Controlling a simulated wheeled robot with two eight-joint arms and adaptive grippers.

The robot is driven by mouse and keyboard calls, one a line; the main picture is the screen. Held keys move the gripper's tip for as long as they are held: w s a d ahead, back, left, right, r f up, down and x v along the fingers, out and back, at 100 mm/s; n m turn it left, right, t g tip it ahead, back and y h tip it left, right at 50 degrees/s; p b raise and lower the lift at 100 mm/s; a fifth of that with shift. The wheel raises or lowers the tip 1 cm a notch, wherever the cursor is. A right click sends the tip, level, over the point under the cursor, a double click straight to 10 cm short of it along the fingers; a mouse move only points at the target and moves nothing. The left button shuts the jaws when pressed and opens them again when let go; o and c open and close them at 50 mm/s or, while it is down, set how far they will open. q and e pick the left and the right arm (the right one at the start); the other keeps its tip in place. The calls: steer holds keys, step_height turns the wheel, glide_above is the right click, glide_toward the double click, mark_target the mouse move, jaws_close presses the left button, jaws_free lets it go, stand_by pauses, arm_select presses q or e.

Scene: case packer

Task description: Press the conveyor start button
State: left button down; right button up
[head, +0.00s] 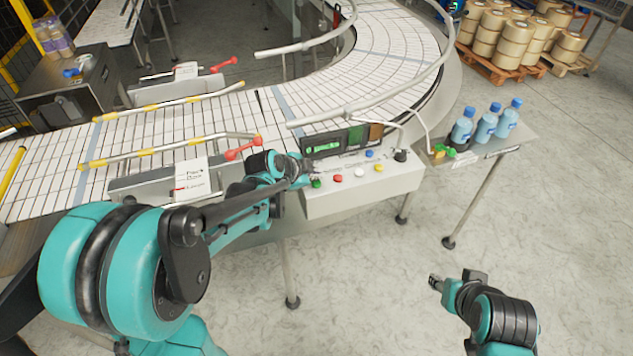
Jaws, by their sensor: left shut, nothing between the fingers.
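A white control box (360,190) stands at the conveyor's front edge. Its sloped top carries a green button (317,184) at the left, then a red button (338,178), a white button (359,173), a yellow button (379,168), a blue button (369,153) and a black knob (400,156). Any labels are too small to read. My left gripper (306,177) is shut and empty at the box's left end, right beside the green button. I cannot tell whether it touches the button. My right gripper (435,283) hangs over the floor at the lower right, away from the box; its fingers are too small to judge.
The curved white conveyor (390,45) runs behind the box, with guide rails. Several blue bottles (485,128) stand on a side shelf (510,143) at the right. The floor at the lower right is clear.

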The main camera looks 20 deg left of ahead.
mark_target(315, 184)
arm_select(q)
steer(key=shift+f, duration=0.1)
stand_by(0.6)
steer(key=shift+f+b, duration=0.3)
steer(key=shift+b, duration=0.1)
steer(key=shift+f+b, duration=0.5)
steer(key=shift+f, duration=0.05)
stand_by(0.5)
steer(key=shift+r, duration=0.15)
steer(key=shift+r+p, duration=0.7)
steer(key=shift+r, duration=0.1)
steer(key=shift+r+p, duration=1.95)
steer(key=shift+r, duration=0.65)
steer(key=shift+f, duration=0.15)
